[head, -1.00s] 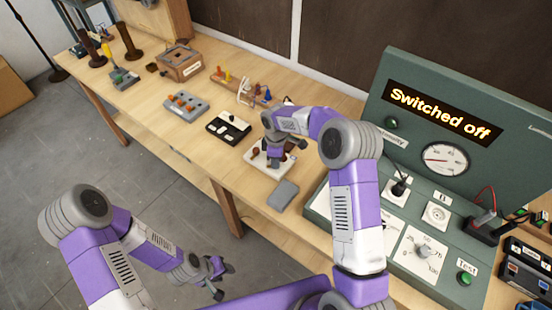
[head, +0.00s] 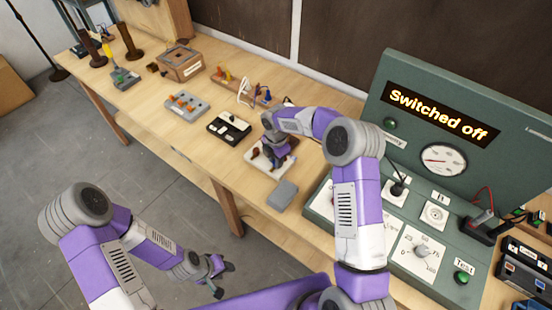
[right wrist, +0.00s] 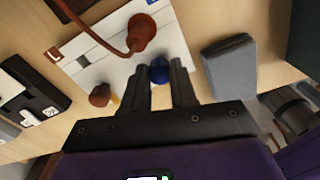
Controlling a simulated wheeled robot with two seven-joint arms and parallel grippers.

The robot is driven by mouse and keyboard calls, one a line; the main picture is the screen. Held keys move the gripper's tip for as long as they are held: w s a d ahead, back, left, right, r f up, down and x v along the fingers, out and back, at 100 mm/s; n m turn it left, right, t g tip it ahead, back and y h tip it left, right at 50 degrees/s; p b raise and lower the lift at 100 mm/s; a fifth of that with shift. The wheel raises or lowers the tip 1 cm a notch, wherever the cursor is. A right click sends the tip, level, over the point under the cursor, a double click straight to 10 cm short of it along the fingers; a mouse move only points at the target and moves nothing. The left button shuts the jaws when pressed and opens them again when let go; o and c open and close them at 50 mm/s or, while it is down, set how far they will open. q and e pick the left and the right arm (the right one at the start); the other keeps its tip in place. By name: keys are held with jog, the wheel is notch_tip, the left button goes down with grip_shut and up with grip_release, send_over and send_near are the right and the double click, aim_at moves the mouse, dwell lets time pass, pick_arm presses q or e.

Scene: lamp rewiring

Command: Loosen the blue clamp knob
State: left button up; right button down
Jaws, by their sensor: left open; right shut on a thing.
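The blue clamp knob (right wrist: 160,73) stands on a white board (right wrist: 100,68) in the right wrist view. My right gripper (right wrist: 161,76) is shut on it, one finger on each side. In the head view my right gripper (head: 277,162) reaches down over the white board (head: 259,160), and the knob is hidden there. A brown round post (right wrist: 141,30) with a cable and a smaller brown knob (right wrist: 100,95) are on the same board. My left gripper (head: 222,277) is open and empty, off the table over the floor.
A grey block (head: 283,194) lies beside the board; it also shows in the right wrist view (right wrist: 237,68). A black switch block (head: 229,128) is on the other side. The green test panel (head: 440,70) reads "Switched off". Wooden table (head: 205,147) shows between the items.

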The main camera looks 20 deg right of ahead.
jog(key=shift+n, duration=0.3)
dwell(0.4)
jog(key=c, duration=0.9)
grip_release()
notch_tip(320, 180, up, 8)
jog(key=shift+f, duration=0.15)
